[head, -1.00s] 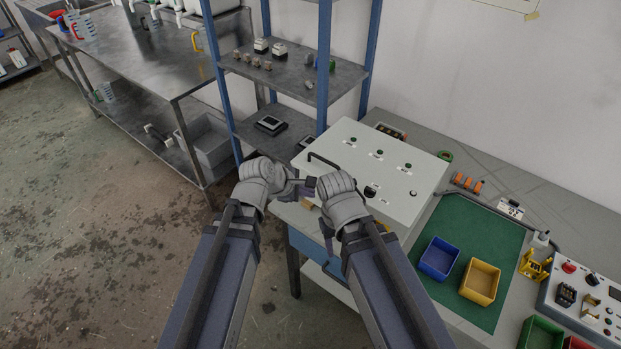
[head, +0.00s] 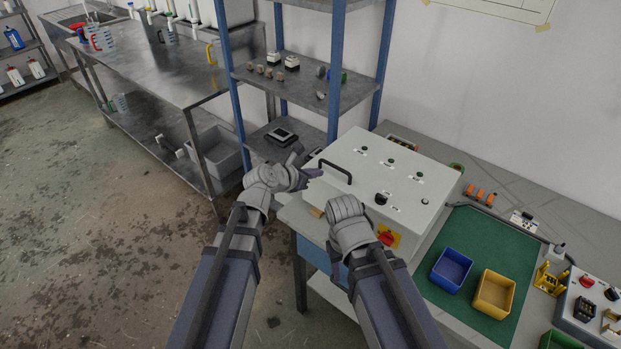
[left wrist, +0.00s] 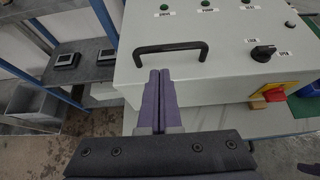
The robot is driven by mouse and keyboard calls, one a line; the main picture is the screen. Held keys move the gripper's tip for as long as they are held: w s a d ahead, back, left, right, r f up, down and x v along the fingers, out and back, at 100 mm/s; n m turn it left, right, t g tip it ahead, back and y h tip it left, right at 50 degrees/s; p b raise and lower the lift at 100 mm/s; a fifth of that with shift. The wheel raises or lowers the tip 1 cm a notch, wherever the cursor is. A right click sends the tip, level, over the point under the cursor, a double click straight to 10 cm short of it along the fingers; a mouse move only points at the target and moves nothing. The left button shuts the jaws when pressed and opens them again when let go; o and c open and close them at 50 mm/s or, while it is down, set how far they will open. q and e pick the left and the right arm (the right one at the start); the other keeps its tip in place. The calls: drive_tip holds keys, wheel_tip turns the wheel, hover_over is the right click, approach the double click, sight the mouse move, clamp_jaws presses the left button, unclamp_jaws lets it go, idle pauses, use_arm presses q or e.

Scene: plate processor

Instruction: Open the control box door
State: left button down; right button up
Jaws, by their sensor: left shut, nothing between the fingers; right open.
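The control box (head: 400,184) is a white box with a sloped face on the bench. The door looks closed. My left gripper (head: 314,173) is shut and empty, beside the left end of the handle. In the left wrist view its purple fingers (left wrist: 160,78) point at the box just below the handle (left wrist: 171,49); contact cannot be told. My right gripper (head: 347,213) is in front of the box's near edge; its fingers are mostly hidden.
A blue-post shelf rack (head: 333,75) with small devices stands just behind and left of the box. To the right, a green mat (head: 465,225) holds a blue bin (head: 451,270) and a yellow bin (head: 494,293). A steel table (head: 150,70) is at the back left.

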sight(334, 170)
use_arm(q)
drive_tip(key=b+x, duration=0.2)
drive_tip(key=x, duration=0.3)
drive_tip(key=shift+w+d+f, duration=0.1)
